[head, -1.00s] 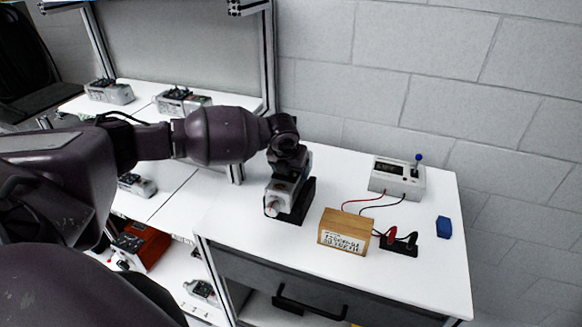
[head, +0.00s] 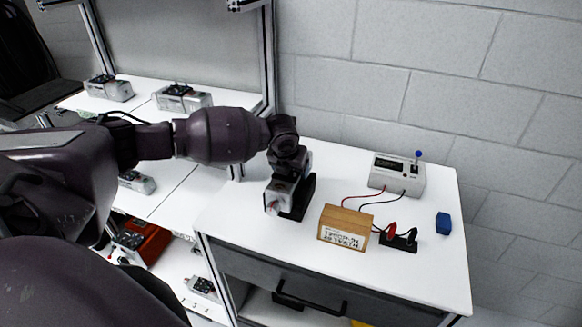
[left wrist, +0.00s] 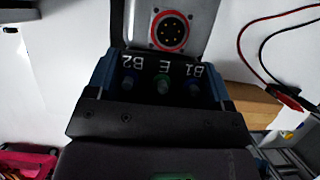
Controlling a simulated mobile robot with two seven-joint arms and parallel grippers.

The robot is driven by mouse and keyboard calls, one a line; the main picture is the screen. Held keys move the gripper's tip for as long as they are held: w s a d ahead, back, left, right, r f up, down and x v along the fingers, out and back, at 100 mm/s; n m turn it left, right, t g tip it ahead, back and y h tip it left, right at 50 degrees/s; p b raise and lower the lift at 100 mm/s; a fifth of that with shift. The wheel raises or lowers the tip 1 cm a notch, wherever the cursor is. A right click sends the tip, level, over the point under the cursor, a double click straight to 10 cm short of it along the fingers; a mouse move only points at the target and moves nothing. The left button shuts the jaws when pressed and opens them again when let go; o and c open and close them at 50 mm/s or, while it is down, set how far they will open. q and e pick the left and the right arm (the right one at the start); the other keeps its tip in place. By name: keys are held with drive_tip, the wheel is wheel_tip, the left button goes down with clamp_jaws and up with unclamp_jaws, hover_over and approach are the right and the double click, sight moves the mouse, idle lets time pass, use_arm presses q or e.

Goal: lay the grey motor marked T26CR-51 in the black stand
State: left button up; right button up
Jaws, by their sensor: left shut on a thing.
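A grey motor (head: 279,192) with a light shaft end pointing toward the front is in my left gripper (head: 288,165), over the white bench. In the left wrist view the motor (left wrist: 205,25) shows a round red-rimmed connector and terminals lettered B2, E and B1 between the fingers of my left gripper (left wrist: 160,85). The black stand (head: 304,199) is directly at the motor's right side and under it. I cannot tell whether the motor rests in it. The motor's marking T26CR-51 is not readable. My right gripper is not in view.
A wooden block with a label (head: 345,227), a black terminal strip with red and black leads (head: 398,241), a grey meter box (head: 397,178) and a blue block (head: 443,223) stand to the right. Other grey motors (head: 182,98) lie on the left bench. The bench's right front is clear.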

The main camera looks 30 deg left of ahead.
use_arm(q)
drive_tip(key=o, duration=1.3)
drive_tip(key=shift+r, duration=0.15)
drive_tip(key=shift+c, duration=0.2)
drive_tip(key=shift+f, duration=0.25)
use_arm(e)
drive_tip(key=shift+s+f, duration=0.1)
use_arm(q)
drive_tip(key=v, duration=0.3)
drive_tip(key=shift+a, duration=0.1)
drive_tip(key=v, duration=0.7)
drive_tip(key=shift+b, duration=0.4)
drive_tip(key=shift+s+r, duration=0.2)
drive_tip(key=shift+r, duration=0.35)
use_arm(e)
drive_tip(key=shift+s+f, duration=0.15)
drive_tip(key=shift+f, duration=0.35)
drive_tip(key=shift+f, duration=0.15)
